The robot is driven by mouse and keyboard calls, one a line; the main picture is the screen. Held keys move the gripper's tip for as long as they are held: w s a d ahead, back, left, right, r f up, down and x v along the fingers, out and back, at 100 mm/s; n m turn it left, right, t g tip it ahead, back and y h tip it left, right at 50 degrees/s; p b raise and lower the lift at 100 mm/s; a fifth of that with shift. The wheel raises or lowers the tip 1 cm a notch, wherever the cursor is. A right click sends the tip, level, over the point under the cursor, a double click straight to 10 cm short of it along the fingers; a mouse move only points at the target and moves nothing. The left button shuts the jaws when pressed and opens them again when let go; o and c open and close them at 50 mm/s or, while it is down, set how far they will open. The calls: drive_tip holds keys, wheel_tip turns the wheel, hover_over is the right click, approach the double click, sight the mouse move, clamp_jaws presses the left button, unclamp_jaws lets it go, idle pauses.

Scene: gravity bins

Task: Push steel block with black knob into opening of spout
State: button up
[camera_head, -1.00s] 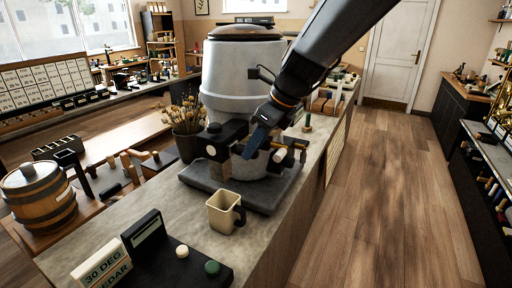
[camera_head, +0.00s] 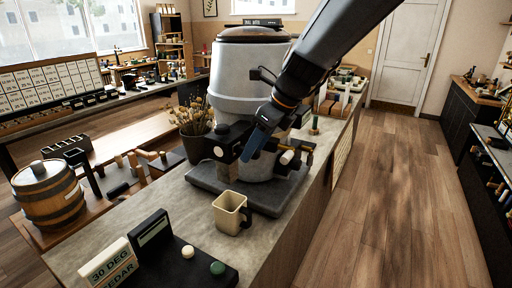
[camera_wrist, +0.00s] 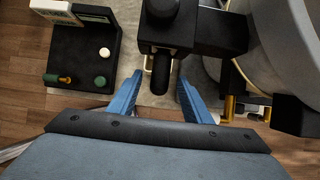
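In the wrist view, a dark block (camera_wrist: 205,32) with a rounded black knob (camera_wrist: 162,8) on it sits at the top. A dark rounded cylinder (camera_wrist: 160,78) points down from it. My gripper (camera_wrist: 160,98) is open, its blue fingers on either side of the cylinder's end with gaps showing. In the head view my gripper (camera_head: 254,146) is beside the dark spout assembly (camera_head: 224,142) on the front of the grey drum (camera_head: 246,75). Steel block and spout opening cannot be told apart clearly; the opening is hidden.
A cream mug (camera_head: 230,212) stands on the counter in front of the drum's dark base (camera_head: 262,203). A black box with white and green buttons (camera_head: 185,268) is nearer. A dried-flower pot (camera_head: 193,147) and a barrel (camera_head: 50,198) are left. Brass-coloured parts (camera_wrist: 230,106) lie right of my fingers.

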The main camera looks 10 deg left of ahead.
drive_tip(key=b+v, duration=0.2)
drive_tip(key=v, duration=0.5)
drive_tip(key=shift+d+r, duration=0.15)
drive_tip(key=shift+r, duration=0.2)
drive_tip(key=s+d+f+n+h+b, duration=0.3)
drive_tip(key=d+f+n+b, duration=0.5)
drive_tip(key=d+f, duration=1)
drive_tip(key=s+d+f+n+h+b, duration=0.1)
drive_tip(key=s+d+f+n+h, duration=0.1)
drive_tip(key=s+d+f+n, duration=0.7)
wheel_tip(320, 180, down, 5)
drive_tip(key=n, duration=0.4)
drive_tip(key=shift+s+d+r+n, duration=0.25)
drive_tip(key=shift+s+d+n, duration=0.05)
drive_tip(key=shift+d+n, duration=0.1)
